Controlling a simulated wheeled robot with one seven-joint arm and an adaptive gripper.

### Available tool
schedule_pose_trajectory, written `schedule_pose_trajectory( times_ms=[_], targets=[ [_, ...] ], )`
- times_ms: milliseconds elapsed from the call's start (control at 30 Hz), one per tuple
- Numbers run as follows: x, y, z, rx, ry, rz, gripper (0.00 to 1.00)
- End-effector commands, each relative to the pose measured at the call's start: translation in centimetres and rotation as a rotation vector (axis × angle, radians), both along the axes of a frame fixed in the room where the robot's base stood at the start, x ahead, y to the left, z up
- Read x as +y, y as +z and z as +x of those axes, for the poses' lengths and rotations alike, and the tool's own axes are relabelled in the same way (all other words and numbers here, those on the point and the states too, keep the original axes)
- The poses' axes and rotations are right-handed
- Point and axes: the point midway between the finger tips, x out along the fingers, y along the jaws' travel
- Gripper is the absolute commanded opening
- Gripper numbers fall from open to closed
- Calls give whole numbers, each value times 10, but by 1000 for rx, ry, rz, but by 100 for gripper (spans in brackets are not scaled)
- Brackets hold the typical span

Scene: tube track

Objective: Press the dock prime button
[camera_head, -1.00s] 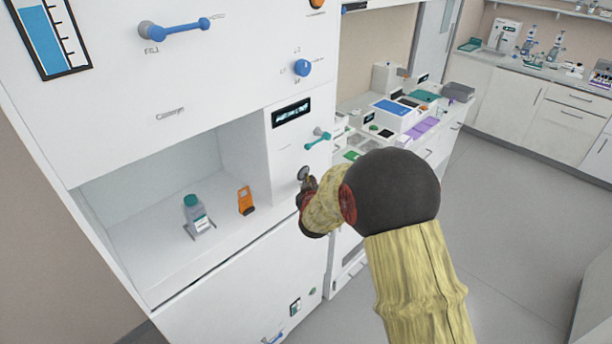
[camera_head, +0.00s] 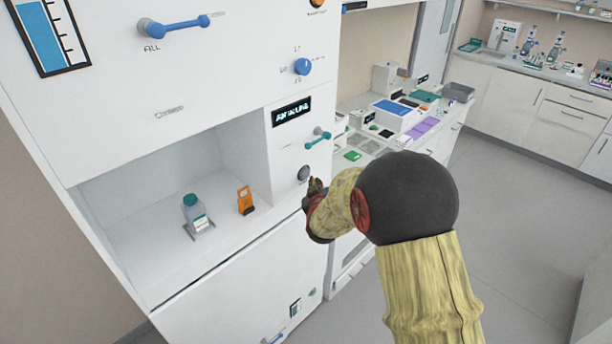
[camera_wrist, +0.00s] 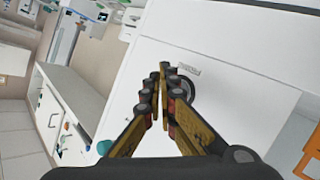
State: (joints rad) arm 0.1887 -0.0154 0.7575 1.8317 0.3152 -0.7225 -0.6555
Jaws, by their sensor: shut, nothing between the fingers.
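The round grey button (camera_head: 303,173) is on the white front panel, right of the open bay and below a teal lever. In the wrist view the button (camera_wrist: 187,90) shows as a dark-rimmed disc just right of the fingertips, with small lettering beside it. I cannot read that lettering. My gripper (camera_head: 315,186) is shut and empty, to the lower right of the button in the head view and apart from it. In the wrist view my gripper (camera_wrist: 164,72) has its fingertips together in front of the panel, and they partly overlap the button's left edge.
A teal lever (camera_head: 318,138) and a dark display (camera_head: 291,112) are above the button. A capped bottle (camera_head: 196,214) and an orange item (camera_head: 245,200) stand in the open bay to the left. A blue knob (camera_head: 302,67) is higher up. Open floor lies to the right.

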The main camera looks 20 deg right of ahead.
Motion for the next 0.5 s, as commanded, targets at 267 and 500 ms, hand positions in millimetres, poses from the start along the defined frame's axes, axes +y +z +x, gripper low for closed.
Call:
schedule_pose_trajectory(
  times_ms=[267,500],
  targets=[
    [-10,-1,-25,0,-2,-1,0],
    [-14,-1,-39,1,-1,0,0]
  ],
)
